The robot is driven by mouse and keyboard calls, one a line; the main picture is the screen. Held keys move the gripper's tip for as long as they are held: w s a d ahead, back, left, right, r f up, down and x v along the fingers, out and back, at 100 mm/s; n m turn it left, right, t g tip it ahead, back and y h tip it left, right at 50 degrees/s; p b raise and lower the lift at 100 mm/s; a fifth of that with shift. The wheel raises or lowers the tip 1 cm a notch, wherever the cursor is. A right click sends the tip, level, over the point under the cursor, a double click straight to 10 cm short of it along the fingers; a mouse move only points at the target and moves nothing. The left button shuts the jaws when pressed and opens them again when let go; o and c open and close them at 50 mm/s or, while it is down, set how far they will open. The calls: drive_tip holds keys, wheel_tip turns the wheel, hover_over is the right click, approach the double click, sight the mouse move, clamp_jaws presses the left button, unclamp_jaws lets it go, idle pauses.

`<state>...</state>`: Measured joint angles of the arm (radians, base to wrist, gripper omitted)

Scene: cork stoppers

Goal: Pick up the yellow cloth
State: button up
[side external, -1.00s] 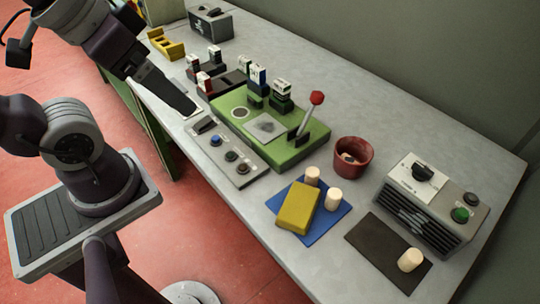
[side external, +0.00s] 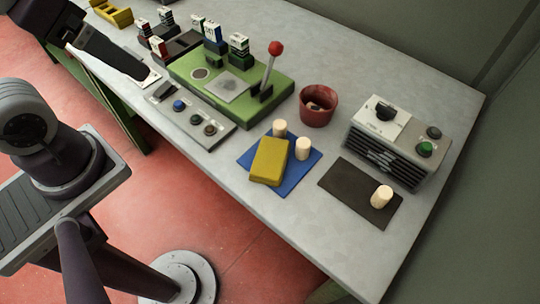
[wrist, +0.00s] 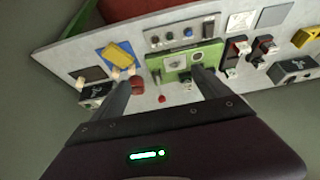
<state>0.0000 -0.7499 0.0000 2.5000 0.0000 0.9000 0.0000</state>
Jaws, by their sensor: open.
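The yellow cloth (side external: 269,161) looks like a thick folded block. It lies on the blue mat (side external: 291,182), beside two pale cork stoppers (side external: 303,148). In the wrist view the cloth (wrist: 119,51) is at the upper left, outside the space between the fingers. My gripper (wrist: 160,78) is open and empty in the wrist view, high above the table. In the side view only one dark finger shows clearly at the upper left, well away from the cloth; the rest of the gripper is cut off by the frame.
A red pot (side external: 317,106) stands behind the blue mat. A dark mat (side external: 345,181) with one stopper (side external: 382,196) and a grey box with a green button (side external: 405,145) are to the right. A green panel with a red-knobbed lever (side external: 275,48) is to the left.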

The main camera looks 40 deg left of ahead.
drive_tip(key=n+g, duration=0.5)
drive_tip(key=g, duration=0.1)
hover_over(269, 162)
drive_tip(key=a, duration=0.1)
wheel_tip(269, 162, down, 18)
drive_tip(key=shift+s+r, duration=0.1)
drive_tip(key=f, duration=0.5)
drive_tip(key=d+f, duration=0.1)
drive_tip(key=f, duration=0.1)
drive_tip(key=shift+f, duration=0.3)
drive_tip(key=shift+c, duration=0.5)
